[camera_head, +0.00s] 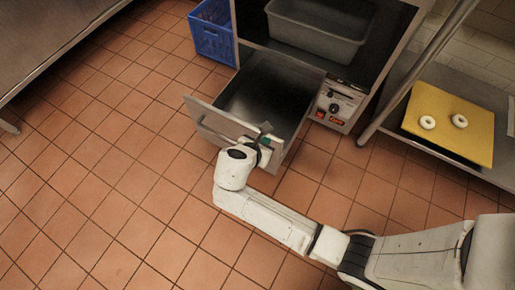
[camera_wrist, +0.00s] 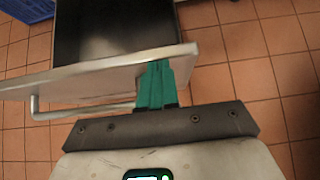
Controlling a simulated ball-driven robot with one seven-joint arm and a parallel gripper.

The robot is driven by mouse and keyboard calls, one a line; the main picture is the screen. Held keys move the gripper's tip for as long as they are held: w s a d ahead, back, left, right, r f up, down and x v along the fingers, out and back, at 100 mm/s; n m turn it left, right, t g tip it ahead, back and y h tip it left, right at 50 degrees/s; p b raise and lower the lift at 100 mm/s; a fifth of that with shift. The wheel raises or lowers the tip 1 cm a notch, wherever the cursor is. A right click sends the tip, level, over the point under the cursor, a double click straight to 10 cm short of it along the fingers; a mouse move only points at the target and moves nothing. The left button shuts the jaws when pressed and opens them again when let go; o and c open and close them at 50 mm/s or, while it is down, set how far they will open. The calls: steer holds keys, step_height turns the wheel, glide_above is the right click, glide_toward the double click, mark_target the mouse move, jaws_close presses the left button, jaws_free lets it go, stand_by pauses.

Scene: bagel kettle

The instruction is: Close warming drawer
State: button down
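The warming drawer (camera_head: 218,121) is pulled well out of the cabinet, and its dark inside looks empty. In the wrist view its metal front (camera_wrist: 90,78) crosses the upper left, with a bar handle (camera_wrist: 75,110) on its outer face. My gripper (camera_head: 264,134) is at the right end of the drawer front, on the outer side. In the wrist view its green fingers (camera_wrist: 158,72) are close together with nothing seen between them. They are right of the handle and reach the front panel; I cannot tell whether they touch it.
A control panel (camera_head: 337,104) with knobs and a red switch is right of the drawer. A grey bin (camera_head: 318,32) sits in the cabinet above. A blue crate (camera_head: 212,32) stands left of it. A yellow board (camera_head: 450,110) with two bagels lies right. The tiled floor at left is clear.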

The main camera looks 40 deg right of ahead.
steer(key=w+d, duration=0.3)
steer(key=d, duration=0.7)
steer(key=w+d, duration=0.3)
steer(key=d, duration=0.7)
steer(key=w+d, duration=0.4)
steer(key=d, duration=0.7)
steer(key=shift+w+r, duration=0.15)
steer(key=shift+r, duration=0.05)
steer(key=shift+p, duration=0.3)
steer(key=s+a+r+p, duration=0.4)
steer(key=a+r+p, duration=0.2)
steer(key=a, duration=0.5)
steer(key=shift+a+p, duration=0.15)
steer(key=shift+p, duration=1.05)
